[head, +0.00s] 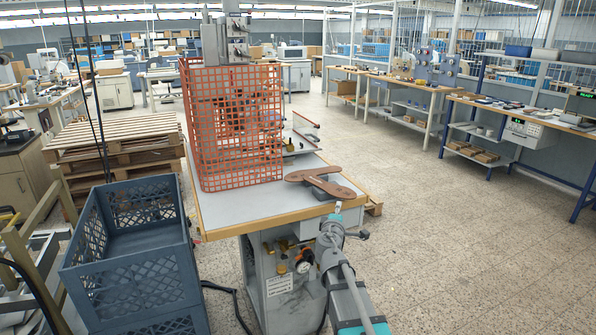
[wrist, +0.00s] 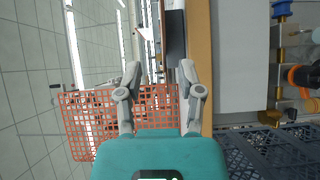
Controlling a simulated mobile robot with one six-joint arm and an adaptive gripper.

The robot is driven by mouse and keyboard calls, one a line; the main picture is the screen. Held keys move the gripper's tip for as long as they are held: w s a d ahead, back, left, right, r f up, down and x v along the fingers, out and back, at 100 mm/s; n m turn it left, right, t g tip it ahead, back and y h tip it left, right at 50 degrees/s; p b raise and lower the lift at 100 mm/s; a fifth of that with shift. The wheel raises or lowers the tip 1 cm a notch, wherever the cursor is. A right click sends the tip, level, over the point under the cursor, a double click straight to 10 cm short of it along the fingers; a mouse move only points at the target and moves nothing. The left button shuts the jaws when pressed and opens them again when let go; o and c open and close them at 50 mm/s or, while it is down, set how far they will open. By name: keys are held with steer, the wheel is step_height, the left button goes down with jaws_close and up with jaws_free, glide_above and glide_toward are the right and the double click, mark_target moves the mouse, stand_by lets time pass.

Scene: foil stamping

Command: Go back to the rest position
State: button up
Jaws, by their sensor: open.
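My gripper (wrist: 160,70) is open in the wrist view, its two grey fingers spread with nothing between them. In the head view my arm reaches up from the bottom toward the front edge of the work table (head: 225,216); the fingers are too small to make out there.
An orange mesh guard (head: 235,125) surrounds the machine on the table; it also shows behind my fingers in the wrist view (wrist: 85,125). An empty blue-grey crate (head: 130,280) stands left of the table. Pallets (head: 115,145) are stacked behind it. Floor at right is clear.

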steer(key=s+d+f+m+g+h+p, duration=0.2)
steer(key=s+d+f+m+g+p, duration=0.3)
steer(key=s+m+g, duration=0.6)
steer(key=s+a+f+m+g+y+p, duration=0.1)
steer(key=s+a+f+g+y, duration=0.1)
steer(key=s, duration=0.6)
steer(key=s+a+f+m+g+y+p, duration=0.1)
steer(key=s+a+f+g+y, duration=0.2)
steer(key=s+a+y, duration=0.3)
steer(key=s, duration=0.3)
steer(key=shift+a+f+m+g, duration=0.2)
steer(key=shift+f+m+g, duration=0.1)
steer(key=shift+f+g, duration=0.1)
steer(key=shift+w, duration=0.1)
